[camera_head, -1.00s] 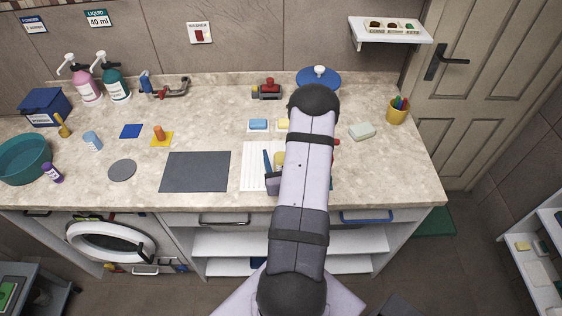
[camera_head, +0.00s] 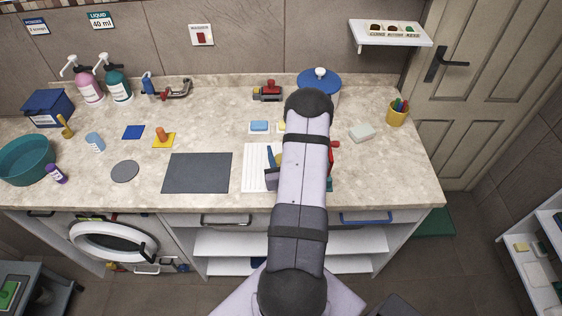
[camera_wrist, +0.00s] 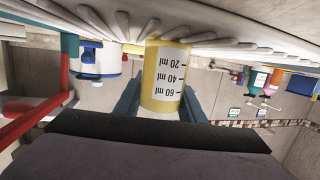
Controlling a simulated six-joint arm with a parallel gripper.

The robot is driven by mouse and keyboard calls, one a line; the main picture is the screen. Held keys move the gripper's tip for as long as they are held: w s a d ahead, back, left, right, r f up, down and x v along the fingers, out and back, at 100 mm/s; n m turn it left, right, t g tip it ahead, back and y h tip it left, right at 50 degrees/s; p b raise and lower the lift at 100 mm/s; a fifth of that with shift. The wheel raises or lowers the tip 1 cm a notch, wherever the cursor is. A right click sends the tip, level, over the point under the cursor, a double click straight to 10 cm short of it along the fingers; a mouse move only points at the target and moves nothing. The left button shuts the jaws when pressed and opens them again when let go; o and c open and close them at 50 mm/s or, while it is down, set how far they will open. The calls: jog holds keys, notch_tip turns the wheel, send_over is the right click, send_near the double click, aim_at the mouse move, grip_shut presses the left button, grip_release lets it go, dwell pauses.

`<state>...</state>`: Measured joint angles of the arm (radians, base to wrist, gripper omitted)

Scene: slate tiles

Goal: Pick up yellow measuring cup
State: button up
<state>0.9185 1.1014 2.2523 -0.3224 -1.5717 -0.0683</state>
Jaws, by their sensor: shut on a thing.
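The yellow measuring cup (camera_wrist: 168,72) with 20, 40 and 60 ml marks sits between the blue fingers of my gripper (camera_wrist: 160,98) in the wrist view, which looks upside down. My gripper is shut on the cup. The cup's base is close to the white ribbed mat (camera_wrist: 225,32); I cannot tell whether they touch. In the head view my arm hides most of the gripper and cup; part of the gripper (camera_head: 271,170) shows over the white ribbed mat (camera_head: 253,172).
The dark grey mat (camera_head: 197,173) to the left is empty.

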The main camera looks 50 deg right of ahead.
notch_tip(320, 180, up, 10)
jog(key=b, duration=0.2)
dwell(0.8)
